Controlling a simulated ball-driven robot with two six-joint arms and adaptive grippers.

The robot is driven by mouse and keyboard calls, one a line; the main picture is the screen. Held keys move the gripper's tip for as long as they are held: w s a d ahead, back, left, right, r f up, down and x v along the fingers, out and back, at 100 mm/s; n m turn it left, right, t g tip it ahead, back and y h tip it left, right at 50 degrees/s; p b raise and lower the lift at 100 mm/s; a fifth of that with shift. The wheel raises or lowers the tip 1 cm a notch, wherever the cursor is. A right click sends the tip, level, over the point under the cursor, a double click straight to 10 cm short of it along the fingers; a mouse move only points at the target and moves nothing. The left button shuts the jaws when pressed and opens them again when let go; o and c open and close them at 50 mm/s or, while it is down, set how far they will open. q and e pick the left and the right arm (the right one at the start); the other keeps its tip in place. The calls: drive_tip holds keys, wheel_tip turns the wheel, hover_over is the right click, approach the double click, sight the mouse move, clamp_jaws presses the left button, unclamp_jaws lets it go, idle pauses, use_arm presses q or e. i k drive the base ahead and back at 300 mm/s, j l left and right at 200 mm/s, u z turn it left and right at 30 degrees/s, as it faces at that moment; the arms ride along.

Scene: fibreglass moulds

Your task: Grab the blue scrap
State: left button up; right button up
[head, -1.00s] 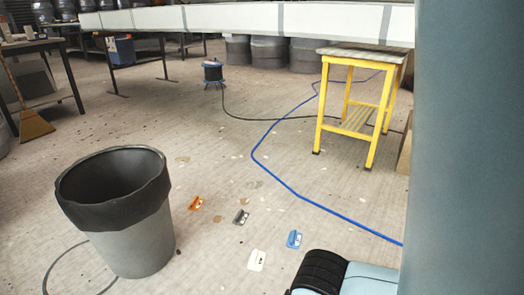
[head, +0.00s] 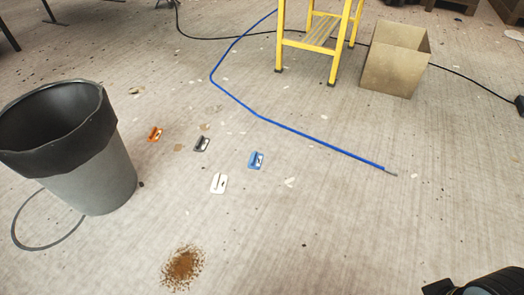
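The blue scrap (head: 256,160) is a small flat piece with a raised part. It lies on the floor near the middle of the head view, to the left of the blue hose. Nothing touches or covers it. Only a dark rounded part, probably mine, shows in the lower right corner, far from the scrap.
A white scrap (head: 218,183), a dark grey scrap (head: 202,144) and an orange scrap (head: 155,134) lie nearby. A grey bin (head: 95,185) stands left. A blue hose (head: 320,142), yellow stand (head: 308,45) and open box (head: 392,65) are behind. A brown spill (head: 182,268) lies in front.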

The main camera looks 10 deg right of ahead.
sight(254, 162)
drive_tip(key=z, duration=0.15)
drive_tip(key=i+j+u, duration=0.1)
drive_tip(key=i, duration=0.65)
drive_tip(key=i+j, duration=0.15)
drive_tip(key=i, duration=0.65)
drive_tip(key=j+u, duration=0.05)
